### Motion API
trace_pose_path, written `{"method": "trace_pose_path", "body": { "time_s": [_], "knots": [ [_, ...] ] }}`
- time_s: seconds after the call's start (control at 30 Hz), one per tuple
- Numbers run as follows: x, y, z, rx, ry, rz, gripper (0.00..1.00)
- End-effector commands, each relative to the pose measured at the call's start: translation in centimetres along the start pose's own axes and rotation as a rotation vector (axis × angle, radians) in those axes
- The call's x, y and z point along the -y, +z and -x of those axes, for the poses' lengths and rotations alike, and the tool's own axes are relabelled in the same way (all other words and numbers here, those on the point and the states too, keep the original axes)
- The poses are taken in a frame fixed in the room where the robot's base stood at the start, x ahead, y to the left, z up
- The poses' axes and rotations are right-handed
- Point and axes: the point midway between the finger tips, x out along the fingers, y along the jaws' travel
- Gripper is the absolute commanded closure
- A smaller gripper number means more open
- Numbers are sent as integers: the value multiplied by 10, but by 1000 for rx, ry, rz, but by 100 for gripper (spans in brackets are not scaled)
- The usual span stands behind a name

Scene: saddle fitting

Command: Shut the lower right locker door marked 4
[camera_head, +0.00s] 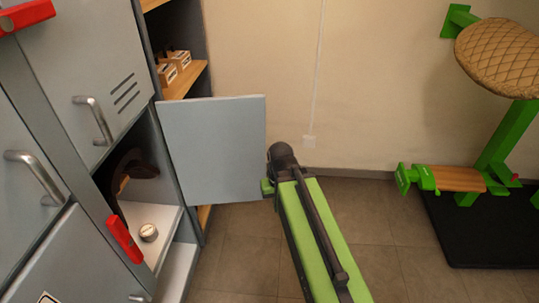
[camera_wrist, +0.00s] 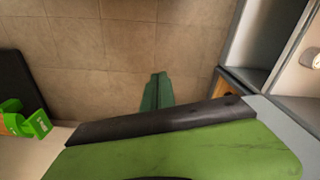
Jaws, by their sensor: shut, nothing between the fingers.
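The open locker door (camera_head: 213,150) is a plain grey panel. It stands swung out from the right side of the lower right locker opening (camera_head: 150,215), and no number shows on the face in view. My arm reaches forward just right of the door, and its end is close to the door's free edge. Whether it touches cannot be told. In the wrist view my gripper (camera_wrist: 157,78) is shut and empty, its dark green fingers over the tiled floor. A grey panel edge (camera_wrist: 285,122) shows right of it, partly hidden by my arm.
Inside the open locker are a dark curved object (camera_head: 130,170) and a small round tin (camera_head: 148,232). Shut doors with bar handles (camera_head: 93,120) stand left and above. Wooden shelves (camera_head: 185,80) are behind the door. A green stand (camera_head: 490,150) is at right, with clear floor between.

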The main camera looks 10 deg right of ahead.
Motion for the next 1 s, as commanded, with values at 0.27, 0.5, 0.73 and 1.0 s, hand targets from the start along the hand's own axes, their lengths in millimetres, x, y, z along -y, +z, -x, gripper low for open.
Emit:
{"method": "trace_pose_path", "body": {
  "time_s": [0.27,0.5,0.73,1.0],
  "knots": [
    [-7,-9,-91,-16,-39,-11,100],
    [8,-75,-88,-29,-405,-140,100],
    [-12,-164,-20,-100,-893,-281,100],
    [-109,-245,98,-271,-1436,-377,100]
  ]
}}
